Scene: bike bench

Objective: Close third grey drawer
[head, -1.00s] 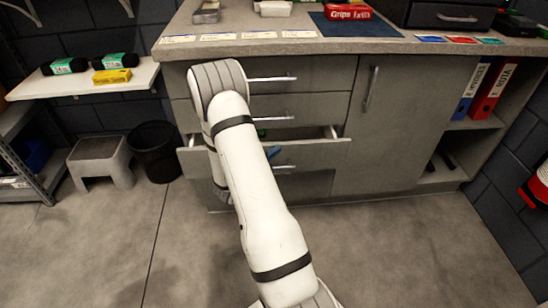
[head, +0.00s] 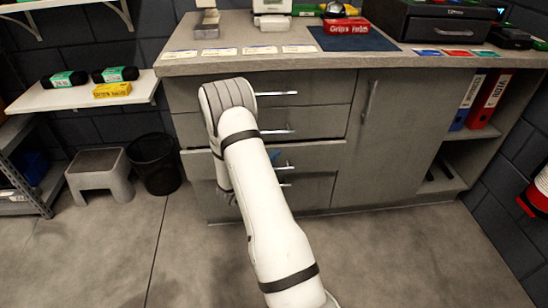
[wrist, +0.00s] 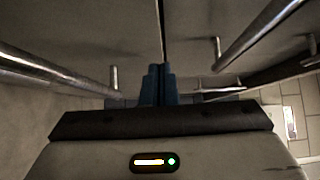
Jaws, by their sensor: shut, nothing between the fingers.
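The third grey drawer (head: 315,157) is in the cabinet's left stack in the head view. In the wrist view, my gripper's blue fingers (wrist: 156,86) are together and empty, pointing at the grey fronts beside a dark seam. Metal bar handles flank them, one at left (wrist: 55,76) and one at right (wrist: 262,38). Contact cannot be told.
The upper two drawers (head: 310,88) and the one below look shut. A cupboard door (head: 385,130) and a shelf with binders (head: 488,100) are at right. A black bin (head: 155,165) and a grey step stool (head: 98,172) stand at left. The floor in front is clear.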

